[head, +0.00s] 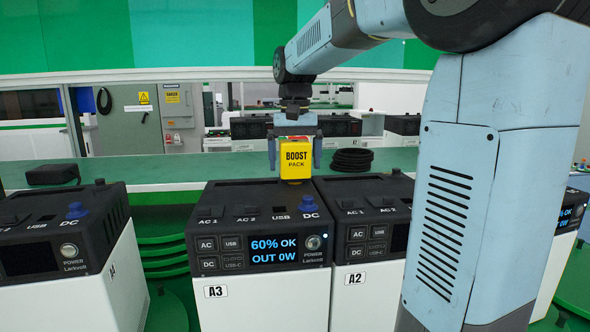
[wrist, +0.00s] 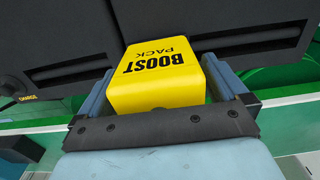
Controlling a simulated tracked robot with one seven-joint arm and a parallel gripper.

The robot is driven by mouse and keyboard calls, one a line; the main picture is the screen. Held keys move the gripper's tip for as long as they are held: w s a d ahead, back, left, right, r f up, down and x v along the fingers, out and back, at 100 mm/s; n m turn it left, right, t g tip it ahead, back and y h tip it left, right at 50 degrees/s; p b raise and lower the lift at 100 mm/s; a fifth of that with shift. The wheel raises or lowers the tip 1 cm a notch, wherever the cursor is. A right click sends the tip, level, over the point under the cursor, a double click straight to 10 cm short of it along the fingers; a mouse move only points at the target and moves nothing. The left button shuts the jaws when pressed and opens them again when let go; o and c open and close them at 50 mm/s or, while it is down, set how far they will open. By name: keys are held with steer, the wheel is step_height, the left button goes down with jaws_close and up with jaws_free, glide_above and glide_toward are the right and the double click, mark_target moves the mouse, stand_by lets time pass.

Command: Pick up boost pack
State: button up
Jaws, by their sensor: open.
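The yellow boost pack (head: 295,160) stands upright at the back of the A3 power unit (head: 262,283) in the head view, its black lettering facing the camera. My gripper (head: 294,160) hangs over it from above, with one finger on each side of the pack. In the wrist view the boost pack (wrist: 160,75) lies between the two fingers of my gripper (wrist: 165,85), which are open. A gap shows at the left finger in the head view. Whether the right finger touches the pack I cannot tell. The pack's underside is hidden.
The A2 unit (head: 362,290) stands right of A3, and another unit (head: 60,290) stands at the left. A green bench (head: 190,168) runs behind, with a coiled black cable (head: 351,160) and a black box (head: 52,174). My arm covers much of the right.

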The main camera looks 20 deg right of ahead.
steer(key=shift+f, duration=0.45)
steer(key=shift+r, duration=0.15)
jaws_close()
stand_by(0.6)
